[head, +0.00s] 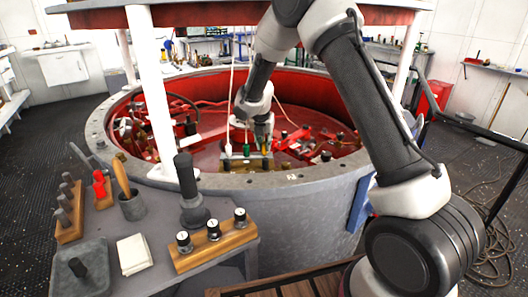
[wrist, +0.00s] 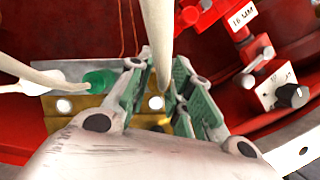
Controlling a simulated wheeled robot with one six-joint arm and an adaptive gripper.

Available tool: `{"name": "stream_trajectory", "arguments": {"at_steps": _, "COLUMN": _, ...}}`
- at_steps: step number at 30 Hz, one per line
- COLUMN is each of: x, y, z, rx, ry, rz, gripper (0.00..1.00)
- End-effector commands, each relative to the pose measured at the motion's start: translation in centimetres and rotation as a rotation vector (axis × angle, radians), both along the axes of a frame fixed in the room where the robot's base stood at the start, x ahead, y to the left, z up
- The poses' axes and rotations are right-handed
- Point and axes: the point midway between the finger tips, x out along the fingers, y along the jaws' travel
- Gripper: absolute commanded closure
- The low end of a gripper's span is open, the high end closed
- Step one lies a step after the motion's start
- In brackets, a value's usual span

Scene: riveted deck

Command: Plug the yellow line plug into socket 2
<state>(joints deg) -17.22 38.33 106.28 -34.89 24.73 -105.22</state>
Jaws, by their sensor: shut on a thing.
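My gripper (head: 263,139) is over the socket block (head: 238,163) inside the red-lined well. Its jaws (wrist: 167,95) are shut on the yellow line plug (head: 264,150), of which only a small yellow-orange bit shows in the head view. In the wrist view a thick cream line (wrist: 158,45) passes up between the fingers, and the plug is mostly hidden. A green plug (wrist: 100,82) with a pale line stands in the block left of my gripper. A white plug (head: 227,148) stands farther left. I cannot tell whether the yellow plug is seated, and no socket numbers are readable.
The block has a brass front face (wrist: 82,118) with round pale lights. Red pipework and a labelled valve (wrist: 200,12) lie at the right, with a black-knobbed white box (wrist: 285,95). The well's grey riveted rim (head: 290,180) and a white post (head: 150,90) stand close by.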

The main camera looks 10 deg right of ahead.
Motion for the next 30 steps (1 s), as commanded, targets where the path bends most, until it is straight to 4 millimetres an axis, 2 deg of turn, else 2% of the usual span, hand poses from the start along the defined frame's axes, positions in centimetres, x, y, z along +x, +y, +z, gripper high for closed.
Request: {"name": "stream_trajectory", "arguments": {"at_steps": 30, "x": 0.0, "y": 0.0, "z": 3.6, "rx": 0.000, "ry": 0.000, "rz": 0.000, "gripper": 1.00}}
